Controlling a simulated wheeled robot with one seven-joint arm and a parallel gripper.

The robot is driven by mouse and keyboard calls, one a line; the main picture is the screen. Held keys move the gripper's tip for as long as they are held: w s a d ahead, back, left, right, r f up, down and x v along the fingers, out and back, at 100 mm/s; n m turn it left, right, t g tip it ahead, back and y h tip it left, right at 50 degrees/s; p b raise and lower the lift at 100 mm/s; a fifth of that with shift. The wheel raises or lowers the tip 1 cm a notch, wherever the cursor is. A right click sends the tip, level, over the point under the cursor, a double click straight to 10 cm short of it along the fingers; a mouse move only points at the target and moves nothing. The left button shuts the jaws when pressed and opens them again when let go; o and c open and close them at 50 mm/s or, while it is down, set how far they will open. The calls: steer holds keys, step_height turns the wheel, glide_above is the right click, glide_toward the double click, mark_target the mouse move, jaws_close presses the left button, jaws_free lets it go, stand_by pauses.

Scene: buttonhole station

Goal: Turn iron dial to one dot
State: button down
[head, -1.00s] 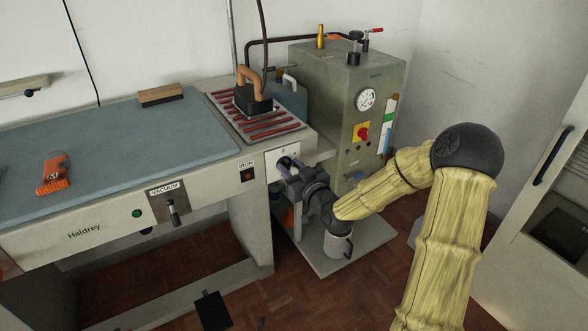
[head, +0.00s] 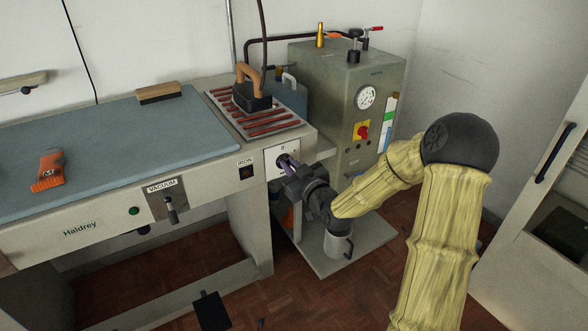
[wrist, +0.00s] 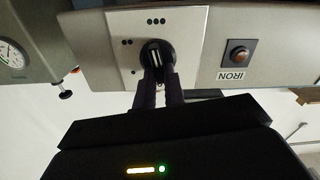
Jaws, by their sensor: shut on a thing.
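The iron dial (wrist: 158,50) is a round black knob on a pale square plate (wrist: 108,30), right of the IRON switch in the head view. Groups of small black dots are printed around it. A pale stripe shows on the knob between my fingers; I cannot tell which dots it marks. My gripper (wrist: 161,82) is shut on the dial, one dark finger on each side. In the head view, my gripper (head: 289,166) reaches the plate (head: 279,150) from the right and hides much of the dial.
The IRON switch (head: 246,172) is left of the plate. The iron (head: 252,92) stands above on its red-barred rest (head: 270,128). The grey-green boiler (head: 340,85) with a gauge (head: 365,97) stands behind my arm. A metal jug (head: 338,243) is below my wrist.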

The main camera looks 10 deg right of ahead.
steer(key=n+b, duration=0.7)
steer(key=b, duration=0.1)
steer(key=f+n+b, duration=0.1)
steer(key=n+b, duration=0.6)
steer(key=b, duration=0.2)
steer(key=n+b, duration=0.7)
steer(key=b, duration=0.2)
steer(key=shift+s+a+f+n, duration=0.1)
steer(key=shift+a+f+n, duration=0.1)
steer(key=shift+f+n, duration=0.15)
steer(key=c, duration=1.5)
jaws_free()
steer(key=shift+a, duration=0.1)
steer(key=p+v, duration=0.5)
steer(key=v, duration=1.2)
steer(key=shift+s, duration=0.15)
